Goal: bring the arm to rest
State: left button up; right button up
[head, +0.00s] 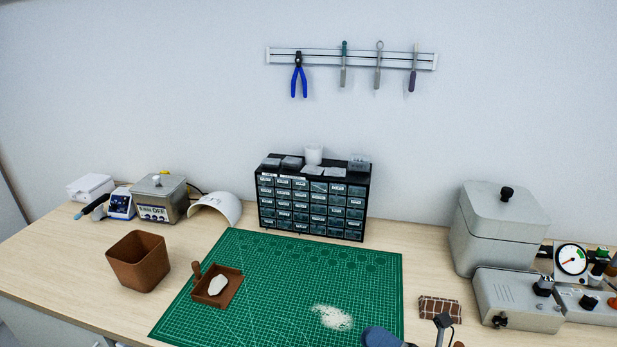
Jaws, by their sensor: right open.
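My right gripper (446,329) shows only in part at the bottom edge of the head view, right of the mat's lower right corner. Its dark fingers are open, and I see nothing between them. A blue rounded part of my own arm shows to its left, over the mat's front edge. The rest of the right arm is cut off by the frame. My left gripper and left arm are not in view.
A green mat (300,262) holds a brown tray (232,290) with a white piece and a pale powder patch (332,317). A brown bin (138,261) stands left. A drawer cabinet (312,198) stands behind. A brown checked pad (440,308) and grey machines (515,300) are right.

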jog(key=s+d+f+m+h+p, duration=0.1)
jog(key=s+d+f+m+h, duration=0.1)
jog(key=s+f+m+h, duration=0.2)
jog(key=s+d+f+m+h+p, duration=0.1)
jog(key=s+d+f+m+h, duration=0.2)
jog(key=m, duration=1.4)
jog(key=s+d+f+m+g+h+p, duration=0.1)
jog(key=s+d+f+m+h, duration=0.2)
jog(key=s+f+m+h, duration=0.3)
notch_tip(320, 180, down, 9)
jog(key=m+h, duration=0.2)
jog(key=m, duration=0.3)
jog(key=shift+d+h, duration=0.15)
jog(key=shift+h, duration=0.25)
